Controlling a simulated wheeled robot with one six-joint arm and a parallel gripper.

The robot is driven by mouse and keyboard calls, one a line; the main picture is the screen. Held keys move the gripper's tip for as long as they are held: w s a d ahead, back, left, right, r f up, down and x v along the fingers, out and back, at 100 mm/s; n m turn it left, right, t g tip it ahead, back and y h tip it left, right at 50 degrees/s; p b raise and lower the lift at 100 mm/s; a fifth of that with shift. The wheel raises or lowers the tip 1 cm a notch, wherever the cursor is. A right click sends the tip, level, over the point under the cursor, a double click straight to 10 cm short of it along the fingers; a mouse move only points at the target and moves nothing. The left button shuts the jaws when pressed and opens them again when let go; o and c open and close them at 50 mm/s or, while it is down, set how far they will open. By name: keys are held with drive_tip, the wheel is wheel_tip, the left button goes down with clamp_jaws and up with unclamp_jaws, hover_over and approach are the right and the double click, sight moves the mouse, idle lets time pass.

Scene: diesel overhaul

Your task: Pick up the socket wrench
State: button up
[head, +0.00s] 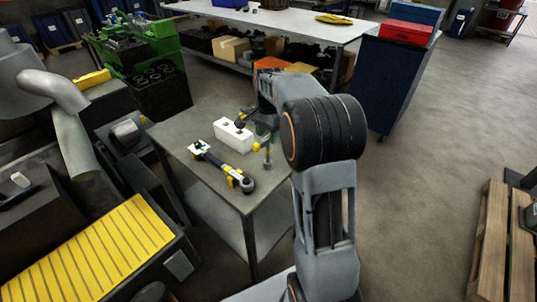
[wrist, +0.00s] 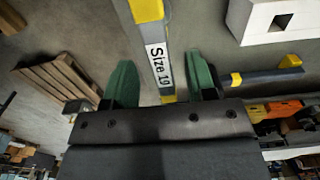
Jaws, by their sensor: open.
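In the wrist view, a grey bar (wrist: 158,58) with a white "Size 19" label and a yellow end lies between my gripper's two green fingers (wrist: 162,84). It looks like the socket wrench; the fingers are open on either side, and I cannot tell whether they touch it. A second grey bar (wrist: 262,77) with yellow bands extends to the right. In the head view, my gripper is mostly hidden behind my arm, at the table's right side. A grey and yellow tool part (head: 268,157) shows below it.
A white block (head: 233,134) with a square hole stands on the grey table (head: 190,125), beside the gripper. A black and yellow ratchet-like tool (head: 224,166) lies in front of it. A yellow-topped bench (head: 100,250) is at the left. Open floor (head: 420,160) lies to the right.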

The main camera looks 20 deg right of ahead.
hover_over(268, 161)
drive_tip(key=shift+w+d+f, duration=0.1)
drive_tip(key=shift+w+f, duration=0.1)
drive_tip(key=shift+f, duration=1.15)
drive_tip(key=shift+w+d+f, duration=0.1)
drive_tip(key=shift+w+f, duration=0.05)
drive_tip(key=shift+f, duration=1.15)
clamp_jaws()
